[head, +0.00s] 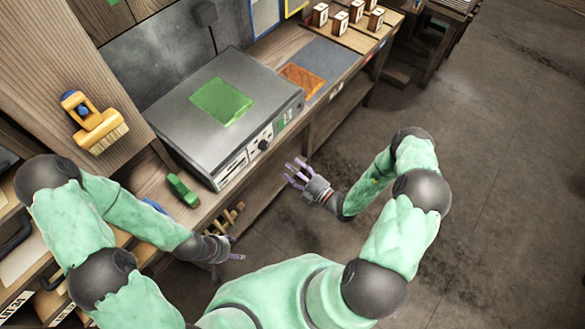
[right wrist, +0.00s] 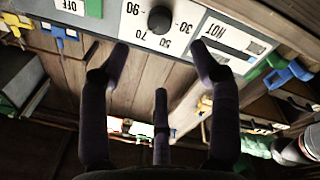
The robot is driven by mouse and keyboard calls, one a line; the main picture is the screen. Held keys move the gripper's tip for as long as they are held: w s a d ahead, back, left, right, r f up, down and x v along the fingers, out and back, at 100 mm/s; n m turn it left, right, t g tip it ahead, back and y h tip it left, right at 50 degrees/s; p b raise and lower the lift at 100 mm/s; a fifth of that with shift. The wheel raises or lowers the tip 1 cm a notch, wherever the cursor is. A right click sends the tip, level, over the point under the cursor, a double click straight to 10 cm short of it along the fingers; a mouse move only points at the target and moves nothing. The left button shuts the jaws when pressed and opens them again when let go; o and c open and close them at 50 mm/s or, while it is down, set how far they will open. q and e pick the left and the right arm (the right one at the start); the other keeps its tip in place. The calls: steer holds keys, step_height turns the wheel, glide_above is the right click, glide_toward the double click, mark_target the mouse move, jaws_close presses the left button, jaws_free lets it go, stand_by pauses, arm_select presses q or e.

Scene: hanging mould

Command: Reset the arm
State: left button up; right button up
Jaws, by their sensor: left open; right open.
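My left gripper (head: 231,262) is open and empty, low in the head view, beside the front edge of the bench. My right gripper (head: 292,174) is open and empty, with its purple fingers spread, in front of the grey machine (head: 180,110). In the right wrist view, the right gripper (right wrist: 160,62) has its dark fingers apart with nothing between them. Beyond them is the machine's white panel (right wrist: 143,38) with a black knob (right wrist: 160,19), numbers and the word HOT. Both arms are bent at the elbows.
A green square (head: 222,101) lies on the machine's top. A green object (head: 182,190) lies on the bench's front strip. A yellow brush (head: 95,122) is at the left wooden panel. Lettered wooden blocks (head: 338,24) stand at the back. The floor (head: 500,170) at the right is clear.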

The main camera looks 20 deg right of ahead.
steer(key=shift+a, duration=0.1)
steer(key=s+a+f+n+g+y+b, duration=0.1)
steer(key=s+a+f+n+g+y, duration=0.15)
steer(key=s+a+n+g, duration=0.45)
steer(key=s+a+f+n+g+y, duration=0.1)
steer(key=s+a+n+g+y, duration=0.45)
steer(key=n, duration=0.45)
steer(key=s+d+f+n+g+h+b, duration=0.1)
steer(key=s+f+n+g+h, duration=0.3)
steer(key=s+n, duration=0.5)
steer(key=s+d+f+n+g+h+b, duration=0.1)
steer(key=s+f+n+g+h, duration=0.4)
steer(key=n, duration=0.7)
steer(key=w+d+r+n+t+h+b, duration=0.1)
steer(key=w+n+t+h, duration=0.3)
steer(key=w+n, duration=0.4)
steer(key=n+t, duration=0.1)
steer(key=n, duration=0.6)
steer(key=shift+d+r+n, duration=0.35)
steer(key=shift+n, duration=0.05)
steer(key=shift+t, duration=0.25)
